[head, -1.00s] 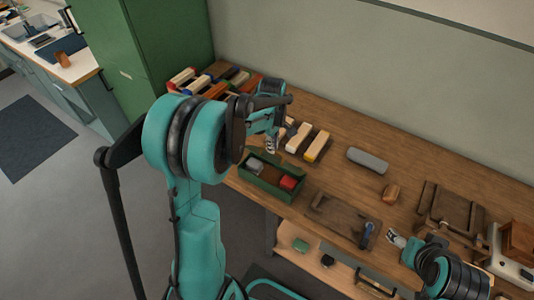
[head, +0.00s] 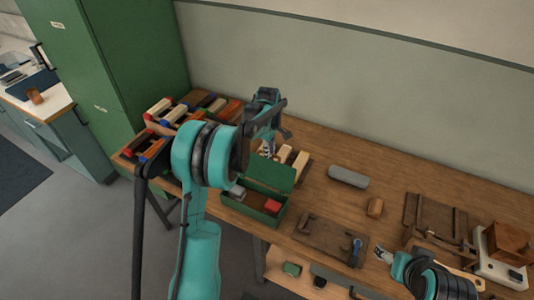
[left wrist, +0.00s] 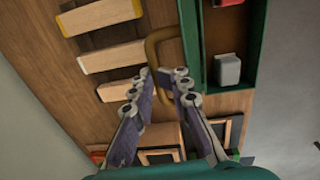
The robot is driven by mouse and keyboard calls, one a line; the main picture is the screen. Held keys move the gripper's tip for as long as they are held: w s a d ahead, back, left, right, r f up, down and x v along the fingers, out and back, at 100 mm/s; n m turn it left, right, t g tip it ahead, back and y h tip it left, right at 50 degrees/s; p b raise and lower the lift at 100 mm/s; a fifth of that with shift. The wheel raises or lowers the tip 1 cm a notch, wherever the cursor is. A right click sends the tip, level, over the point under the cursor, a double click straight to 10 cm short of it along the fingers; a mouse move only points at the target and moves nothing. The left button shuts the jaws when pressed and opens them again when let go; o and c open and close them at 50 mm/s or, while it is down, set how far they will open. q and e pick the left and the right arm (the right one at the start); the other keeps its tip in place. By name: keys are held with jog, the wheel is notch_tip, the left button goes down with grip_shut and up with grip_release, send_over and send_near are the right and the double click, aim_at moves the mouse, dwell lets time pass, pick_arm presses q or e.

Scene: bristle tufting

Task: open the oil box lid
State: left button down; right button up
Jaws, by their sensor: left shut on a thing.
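The green oil box (head: 238,207) stands on the bench with its inside showing, holding a red block (head: 272,206) and a grey block (head: 237,193). Its green lid (head: 271,172) stands up along the back side. In the left wrist view, a bronze loop handle (left wrist: 153,45) lies at the fingertips. My left gripper (head: 268,150) is behind the lid and is shut on the handle; in the left wrist view its fingertips (left wrist: 158,76) are close together. My right gripper (head: 383,254) is at the bench front, away from the box; its jaws are too small to judge.
Wooden blocks (head: 299,162) lie close behind the box. Brush racks (head: 160,108) stand at the left by the green cabinet (head: 120,70). A grey bar (head: 348,177), a brown block (head: 375,207) and a wooden fixture (head: 325,238) are to the right. Bare bench lies between them.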

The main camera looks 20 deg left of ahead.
pick_arm(q)
jog(key=shift+w+d+f, duration=0.25)
jog(key=shift+w+f, duration=0.15)
jog(key=shift+f, duration=0.15)
pick_arm(e)
jog(key=shift+s+f, duration=0.1)
jog(key=shift+s, duration=0.2)
pick_arm(q)
jog(key=shift+w, duration=0.15)
jog(key=c, duration=1.8)
grip_release()
jog(key=shift+o, duration=1.1)
jog(key=shift+w+d+f, duration=0.1)
jog(key=shift+w+f, duration=0.1)
jog(key=shift+w+a+f, duration=0.15)
jog(key=shift+w+a, duration=0.1)
jog(key=shift+w, duration=0.2)
pick_arm(e)
jog(key=shift+w+f, duration=0.15)
jog(key=shift+w, duration=0.5)
pick_arm(q)
jog(key=shift+a, duration=0.1)
